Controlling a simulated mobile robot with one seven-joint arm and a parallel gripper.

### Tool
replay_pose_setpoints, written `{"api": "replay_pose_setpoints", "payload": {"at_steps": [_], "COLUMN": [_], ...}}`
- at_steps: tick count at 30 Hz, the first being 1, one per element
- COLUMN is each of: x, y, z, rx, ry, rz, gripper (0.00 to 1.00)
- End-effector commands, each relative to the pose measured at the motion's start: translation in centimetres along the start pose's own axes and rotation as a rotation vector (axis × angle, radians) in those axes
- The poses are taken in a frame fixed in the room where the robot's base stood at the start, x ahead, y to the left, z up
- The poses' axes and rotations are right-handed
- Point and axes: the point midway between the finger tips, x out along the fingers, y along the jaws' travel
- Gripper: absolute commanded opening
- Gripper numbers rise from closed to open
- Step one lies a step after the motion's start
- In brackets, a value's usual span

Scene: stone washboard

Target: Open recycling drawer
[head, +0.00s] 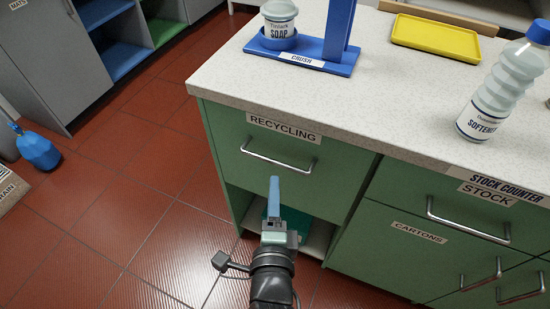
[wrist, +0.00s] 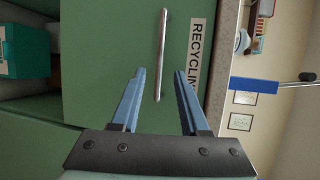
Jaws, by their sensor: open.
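The recycling drawer (head: 231,169) is a green front with a white "RECYCLING" label (head: 284,127) and a silver bar handle (head: 277,160). It looks shut, flush under the counter. My gripper (head: 274,180) is in front of the drawer, a little below the handle in the head view. In the wrist view my gripper (wrist: 158,72) is open, with its two blue fingers apart and the handle (wrist: 162,50) running between their tips. No contact with the handle shows. The label (wrist: 196,55) lies beyond the right finger.
A speckled counter (head: 230,84) above holds a soap bottle (head: 279,22) on a blue crusher, a yellow tray (head: 435,35) and a softener bottle (head: 500,90). An open shelf with a teal box (wrist: 25,50) lies under the drawer.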

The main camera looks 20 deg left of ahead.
Motion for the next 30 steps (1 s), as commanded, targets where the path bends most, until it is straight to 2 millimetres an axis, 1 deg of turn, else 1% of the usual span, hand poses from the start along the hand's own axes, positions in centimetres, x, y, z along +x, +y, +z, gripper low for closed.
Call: {"api": "replay_pose_setpoints", "payload": {"at_steps": [1, 9, 15, 21, 29, 30], "x": [1.1, 5.9, 8.6, 9.7, 9.8, 9.8], "y": [0.0, 0.0, 0.0, 0.0, -0.1, -0.1], "z": [0.0, 0.1, 0.0, 0.0, 0.0, 0.0], "rx": [-0.001, -0.002, -0.002, -0.002, -0.002, -0.002], "ry": [0.0, -0.002, 0.0, 0.0, 0.0, 0.0], "rz": [-0.003, -0.002, -0.002, 0.0, 0.0, 0.0], "gripper": [0.45, 0.45, 0.45, 0.45, 0.45, 0.43]}}
